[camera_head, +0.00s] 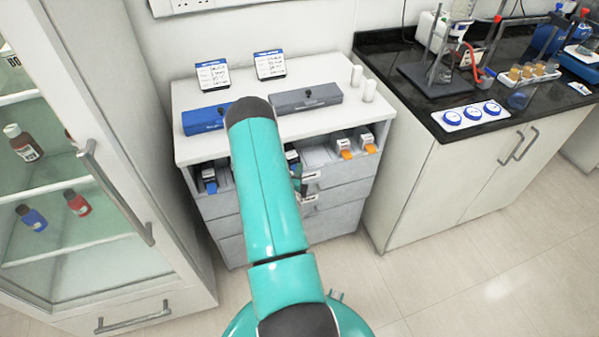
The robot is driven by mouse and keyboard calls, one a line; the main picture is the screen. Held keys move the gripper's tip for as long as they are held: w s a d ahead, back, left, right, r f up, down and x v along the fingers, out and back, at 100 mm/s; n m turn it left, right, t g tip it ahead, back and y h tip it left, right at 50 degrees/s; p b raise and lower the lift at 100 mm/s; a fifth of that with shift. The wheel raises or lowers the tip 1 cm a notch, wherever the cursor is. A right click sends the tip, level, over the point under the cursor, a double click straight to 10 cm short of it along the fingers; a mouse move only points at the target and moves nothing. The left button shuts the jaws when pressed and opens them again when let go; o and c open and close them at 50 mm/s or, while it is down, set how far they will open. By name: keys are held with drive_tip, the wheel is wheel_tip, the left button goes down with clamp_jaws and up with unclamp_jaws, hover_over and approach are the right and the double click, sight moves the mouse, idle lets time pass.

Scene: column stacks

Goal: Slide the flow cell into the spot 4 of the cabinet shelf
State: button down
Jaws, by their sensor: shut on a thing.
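The white cabinet (215,155) has an open shelf row under its top, with several spots side by side. White column units with blue tips (209,180) sit in the left spots, and units with orange tips (344,147) sit in the right spots. A white and dark piece (292,158), likely the flow cell, shows at the shelf front just right of my arm. My gripper (300,184) is mostly hidden behind my teal arm, with only a small part showing below this piece. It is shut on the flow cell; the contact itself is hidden.
A blue box (205,120), a grey box (305,99), two label cards (270,65) and two white cylinders (369,90) stand on the cabinet top. A glass-door cabinet (85,200) is at left, a black lab bench (440,85) at right. The floor at lower right is clear.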

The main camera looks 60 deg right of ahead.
drive_tip(key=c, duration=1.5)
unclamp_jaws()
drive_tip(key=v, duration=1.4)
drive_tip(key=shift+s+d, duration=0.1)
